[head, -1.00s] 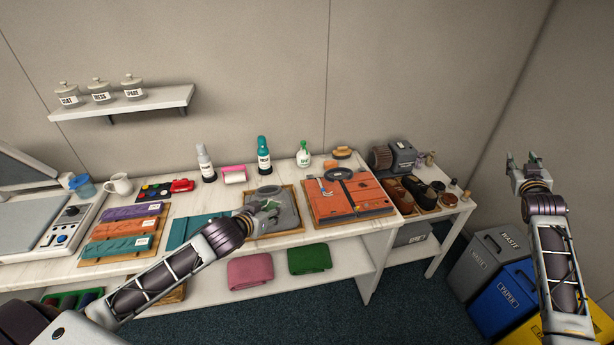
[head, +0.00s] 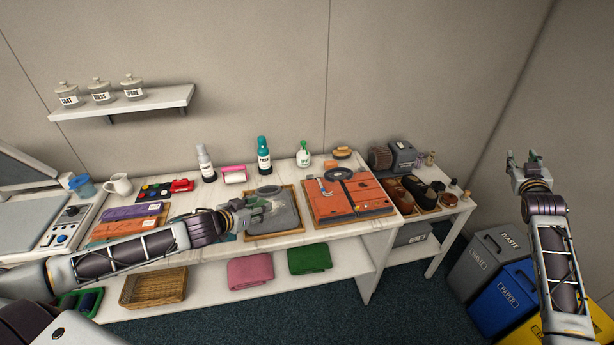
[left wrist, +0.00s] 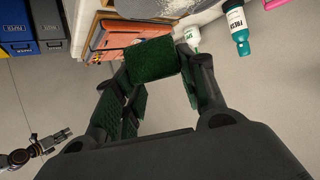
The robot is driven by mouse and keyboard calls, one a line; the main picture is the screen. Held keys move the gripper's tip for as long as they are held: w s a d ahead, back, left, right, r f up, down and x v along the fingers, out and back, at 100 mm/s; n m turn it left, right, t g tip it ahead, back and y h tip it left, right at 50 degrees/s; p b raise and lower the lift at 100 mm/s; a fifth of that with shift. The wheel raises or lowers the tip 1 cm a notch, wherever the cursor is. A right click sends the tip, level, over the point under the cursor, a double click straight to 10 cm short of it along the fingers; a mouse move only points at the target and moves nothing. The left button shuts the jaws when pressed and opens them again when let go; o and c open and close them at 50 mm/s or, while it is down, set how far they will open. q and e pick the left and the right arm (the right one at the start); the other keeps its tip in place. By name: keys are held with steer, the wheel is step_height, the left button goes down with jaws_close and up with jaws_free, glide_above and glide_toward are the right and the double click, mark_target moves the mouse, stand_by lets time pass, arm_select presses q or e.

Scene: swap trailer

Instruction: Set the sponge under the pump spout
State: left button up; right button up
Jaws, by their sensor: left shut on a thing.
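My right gripper (head: 527,163) is open and empty at the far right, away from the table.
A small orange block (head: 330,164) and a brush (head: 342,153) are near the pump bottle.

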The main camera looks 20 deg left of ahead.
arm_select(q)
steer(key=shift+s+a+f+m+h, duration=0.15)
steer(key=shift+a+m+h, duration=0.6)
steer(key=shift+a, duration=0.4)
steer(key=shift+s+a+m+g+h, duration=0.1)
steer(key=shift+a+m+g+h, duration=0.05)
steer(key=shift+m+g+h, duration=0.15)
steer(key=shift+s+a+f+m+g+h, duration=0.1)
steer(key=shift+s+m+g+h, duration=0.1)
steer(key=shift+m+h, duration=0.25)
steer(key=shift+s+m+g+h, duration=0.1)
steer(key=shift+m+g+h, duration=0.1)
steer(key=shift+m+h, duration=0.15)
